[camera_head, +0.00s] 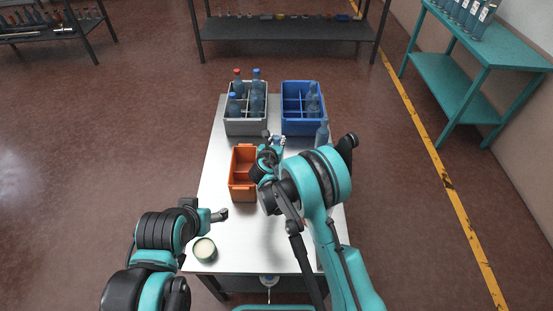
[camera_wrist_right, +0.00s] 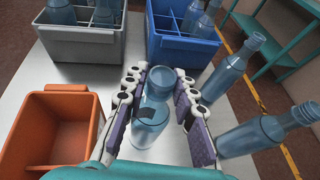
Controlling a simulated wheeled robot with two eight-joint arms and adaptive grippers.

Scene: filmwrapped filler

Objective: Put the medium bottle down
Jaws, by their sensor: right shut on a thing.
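A translucent blue bottle (camera_wrist_right: 152,118) stands between the fingers of my right gripper (camera_wrist_right: 158,92) in the right wrist view, and the gripper is shut on it. In the head view my right gripper (camera_head: 271,150) is over the table between the orange bin and the blue crate, and my own arm hides most of the bottle. Whether the bottle's base touches the table is hard to tell. My left gripper (camera_head: 219,214) is over the table's left front part, apart from any bottle; its finger opening is not clear.
An orange bin (camera_head: 233,196) is left of my right gripper. A grey divided crate (camera_head: 246,127) with several bottles and a blue divided crate (camera_head: 302,128) stand behind. Two bottles (camera_wrist_right: 232,68) (camera_wrist_right: 262,133) are close on the right. A round container (camera_head: 204,249) sits at front left.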

